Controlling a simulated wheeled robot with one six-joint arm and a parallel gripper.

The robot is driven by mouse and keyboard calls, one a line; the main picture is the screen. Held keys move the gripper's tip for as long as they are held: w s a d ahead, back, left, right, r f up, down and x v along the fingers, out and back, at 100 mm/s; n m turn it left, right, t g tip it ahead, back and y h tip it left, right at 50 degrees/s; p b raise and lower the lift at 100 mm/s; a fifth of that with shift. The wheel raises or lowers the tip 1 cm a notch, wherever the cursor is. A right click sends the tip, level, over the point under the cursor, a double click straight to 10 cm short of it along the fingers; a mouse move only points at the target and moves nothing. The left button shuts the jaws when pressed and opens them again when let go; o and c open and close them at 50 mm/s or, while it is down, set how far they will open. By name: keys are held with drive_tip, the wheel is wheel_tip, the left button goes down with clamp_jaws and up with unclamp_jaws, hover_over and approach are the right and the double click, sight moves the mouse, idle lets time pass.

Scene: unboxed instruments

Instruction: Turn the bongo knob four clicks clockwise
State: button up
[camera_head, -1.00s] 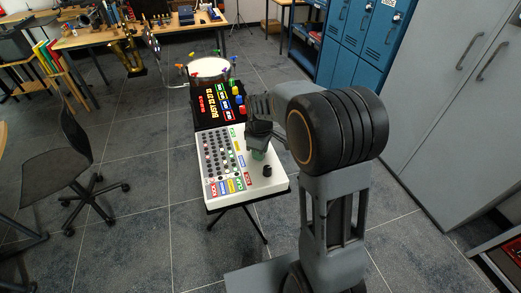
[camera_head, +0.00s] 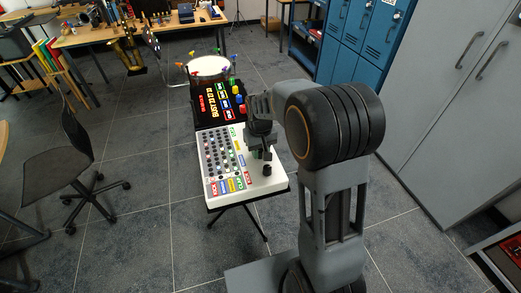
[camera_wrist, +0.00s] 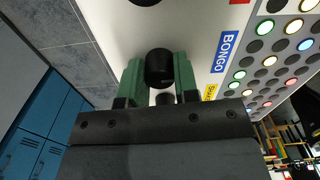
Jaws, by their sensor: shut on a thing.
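The white drum machine panel (camera_head: 222,188) stands on a black stand in the head view. In the wrist view its blue BONGO label (camera_wrist: 224,51) lies right of a black round knob (camera_wrist: 159,68). My gripper (camera_wrist: 158,72) has its two green fingers on either side of this knob, shut on it. The fingers point down at the panel. In the head view my gripper (camera_head: 260,152) is over the panel's right side and hides most of the gripped knob. I cannot read any pointer mark on the knob.
Another black knob (camera_head: 267,170) stands nearer the panel's front edge. Lit round buttons (camera_wrist: 268,60) fill the panel beside the labels. A black display unit (camera_head: 208,103) adjoins the panel at the back. A drum (camera_head: 208,66) stands behind. Grey cabinets (camera_head: 440,90) are on the right.

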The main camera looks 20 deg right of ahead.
sight(260, 150)
drive_tip(key=shift+m, duration=0.5)
drive_tip(key=o, duration=0.9)
wheel_tip(260, 150, up, 14)
drive_tip(key=shift+f+p, duration=0.1)
drive_tip(key=shift+p, duration=0.3)
idle(0.4)
